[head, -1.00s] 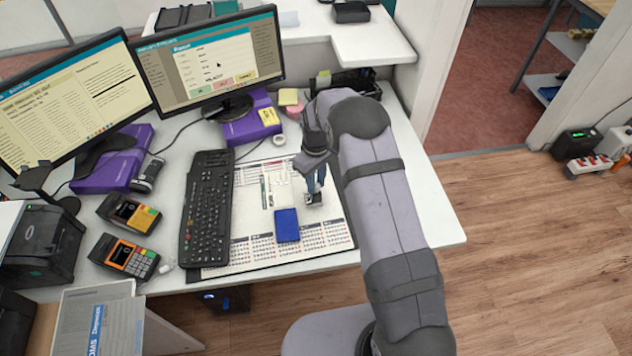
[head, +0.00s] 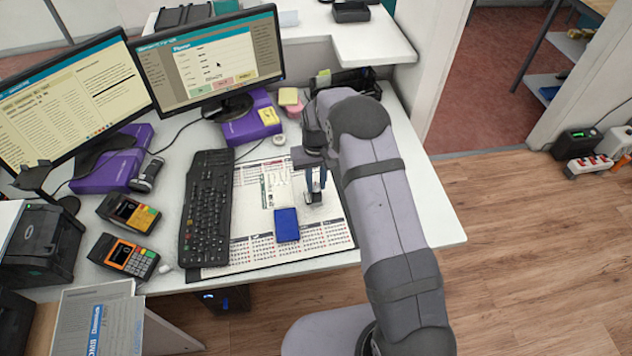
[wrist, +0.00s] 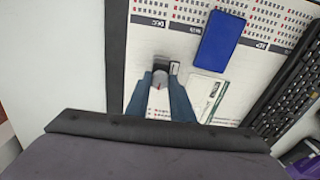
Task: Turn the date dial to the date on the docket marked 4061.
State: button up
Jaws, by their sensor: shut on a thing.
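A small dark-and-grey date stamp (wrist: 172,67) stands on the desk mat in the wrist view; it also shows in the head view (head: 313,197). My gripper (head: 315,188) points down at it, with its blue fingers (wrist: 160,88) shut on the grey dial part (wrist: 159,80) of the stamp. A reddish mark shows on this part, but no date on it can be read. White dockets (head: 275,186) lie left of the gripper in the head view; one shows in the wrist view (wrist: 207,90). Their numbers and dates are too small to read.
A blue pad (head: 287,224) lies on the calendar mat (head: 240,257) close to the stamp. A black keyboard (head: 206,205) lies left of the mat. Two monitors, purple boxes and card terminals (head: 124,256) stand further left and back. The desk right of the gripper is clear.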

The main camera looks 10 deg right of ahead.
aim_at(316, 185)
jog(key=m, duration=0.6)
jog(key=shift+s, duration=0.1)
jog(key=o, duration=0.8)
jog(key=shift+c, duration=0.2)
jog(key=shift+r+p, duration=2.3)
jog(key=shift+r, duration=1.2)
